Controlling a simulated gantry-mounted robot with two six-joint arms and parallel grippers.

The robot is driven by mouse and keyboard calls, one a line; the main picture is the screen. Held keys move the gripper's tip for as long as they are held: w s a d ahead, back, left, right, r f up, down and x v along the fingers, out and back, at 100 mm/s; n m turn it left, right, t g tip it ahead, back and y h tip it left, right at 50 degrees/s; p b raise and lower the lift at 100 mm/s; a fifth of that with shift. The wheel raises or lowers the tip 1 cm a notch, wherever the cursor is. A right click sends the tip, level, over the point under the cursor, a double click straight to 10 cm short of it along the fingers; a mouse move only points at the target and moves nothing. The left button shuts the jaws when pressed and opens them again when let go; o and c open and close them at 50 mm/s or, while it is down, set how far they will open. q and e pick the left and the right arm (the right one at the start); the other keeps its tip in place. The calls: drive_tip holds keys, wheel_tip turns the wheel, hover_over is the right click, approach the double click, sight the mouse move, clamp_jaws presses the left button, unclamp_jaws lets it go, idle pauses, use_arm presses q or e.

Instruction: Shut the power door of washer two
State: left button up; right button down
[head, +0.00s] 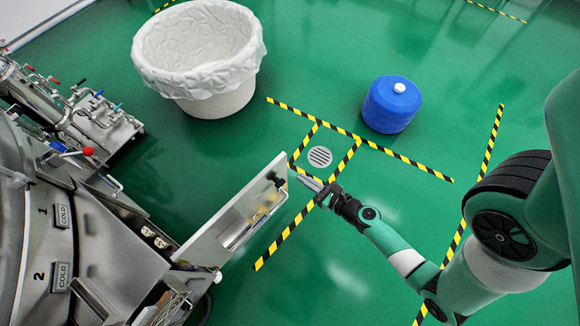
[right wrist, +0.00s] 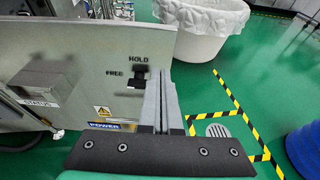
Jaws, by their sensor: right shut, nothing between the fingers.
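The power door (head: 232,213) is a grey metal panel that stands open, sticking out from the washer (head: 40,235) at the left of the head view. In the right wrist view, the door (right wrist: 85,75) shows a POWER label, a yellow warning sign and a black latch (right wrist: 137,81) marked HOLD and FREE. My right gripper (head: 306,181) is shut and empty, close to the door's outer edge in the head view. In the right wrist view, its fingers (right wrist: 161,95) overlap the door's right edge beside the latch. I cannot tell whether they touch it. My left gripper is out of view.
A white lined bin (head: 205,95) and a blue drum (head: 391,104) stand on the green floor behind the door. A round drain (head: 320,157) and yellow-black tape (head: 348,157) lie flat on the floor. Pipes and valves (head: 85,115) stand at the left. The floor around my right gripper is clear.

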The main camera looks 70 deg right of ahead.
sight(282, 164)
drive_tip(key=x, duration=0.4)
drive_tip(key=r+x, duration=0.1)
drive_tip(key=x, duration=0.1)
drive_tip(key=shift+w+d+p, duration=0.15)
drive_tip(key=shift+w+p, duration=0.2)
drive_tip(key=shift+w, duration=0.1)
